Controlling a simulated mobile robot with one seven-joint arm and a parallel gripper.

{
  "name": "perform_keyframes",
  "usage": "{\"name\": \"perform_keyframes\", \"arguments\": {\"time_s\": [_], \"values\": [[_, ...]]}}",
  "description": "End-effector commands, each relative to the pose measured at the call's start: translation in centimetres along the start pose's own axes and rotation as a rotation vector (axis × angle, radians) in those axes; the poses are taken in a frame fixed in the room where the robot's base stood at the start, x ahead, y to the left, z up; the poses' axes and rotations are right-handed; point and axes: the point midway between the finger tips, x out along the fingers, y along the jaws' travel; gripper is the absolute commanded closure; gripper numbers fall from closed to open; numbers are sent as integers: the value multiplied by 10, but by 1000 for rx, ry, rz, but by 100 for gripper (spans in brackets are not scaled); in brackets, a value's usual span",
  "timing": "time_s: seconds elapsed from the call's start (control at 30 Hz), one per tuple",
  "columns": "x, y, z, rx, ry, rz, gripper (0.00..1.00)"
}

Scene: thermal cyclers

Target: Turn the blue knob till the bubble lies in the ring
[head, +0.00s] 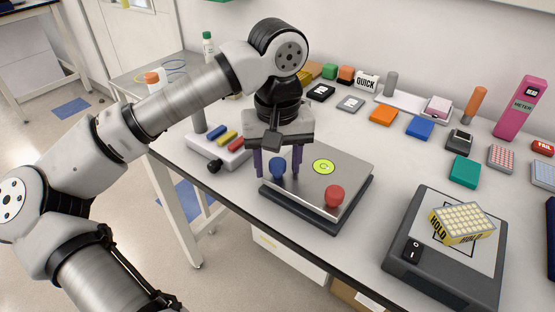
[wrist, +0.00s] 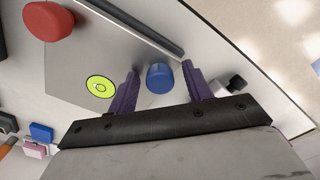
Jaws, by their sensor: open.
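The blue knob (head: 277,169) stands on the front left of a levelling plate (head: 310,205) with a dark base. In the wrist view the blue knob (wrist: 160,78) lies between the two purple fingers, with a gap on each side. My gripper (head: 278,168) is open and points down around the knob; it also shows in the wrist view (wrist: 160,85). The yellow-green bubble level (head: 323,167) sits on the plate and shows in the wrist view (wrist: 101,86). Its bubble and ring are too small to judge exactly. A red knob (head: 335,196) stands at the plate's front right.
A white block with coloured bars (head: 220,148) and a black knob (head: 215,167) stands left of the plate. A dark device (head: 445,250) carrying a yellow rack (head: 461,222) stands at the right. Several small boxes line the back. Bare table lies right of the plate.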

Motion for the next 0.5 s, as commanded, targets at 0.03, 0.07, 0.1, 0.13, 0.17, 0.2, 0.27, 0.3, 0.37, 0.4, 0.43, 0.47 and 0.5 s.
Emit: {"name": "perform_keyframes", "arguments": {"time_s": [0.03, 0.07, 0.1, 0.13, 0.17, 0.2, 0.27, 0.3, 0.37, 0.4, 0.43, 0.47, 0.5], "values": [[0, 0, 0, 0, 0, 0, 50], [0, 0, 0, 0, 0, 0, 51], [0, 0, 0, 0, 0, 0, 57], [0, 0, 0, 0, 0, 0, 60], [0, 0, 0, 0, 0, 0, 64], [0, 0, 0, 0, 0, 0, 70], [0, 0, 0, 0, 0, 0, 78], [0, 0, 0, 0, 0, 0, 83], [0, 0, 0, 0, 0, 0, 91], [0, 0, 0, 0, 0, 0, 95], [0, 0, 0, 0, 0, 0, 95], [0, 0, 0, 0, 0, 0, 95], [0, 0, 0, -2, 0, 0, 95]]}}
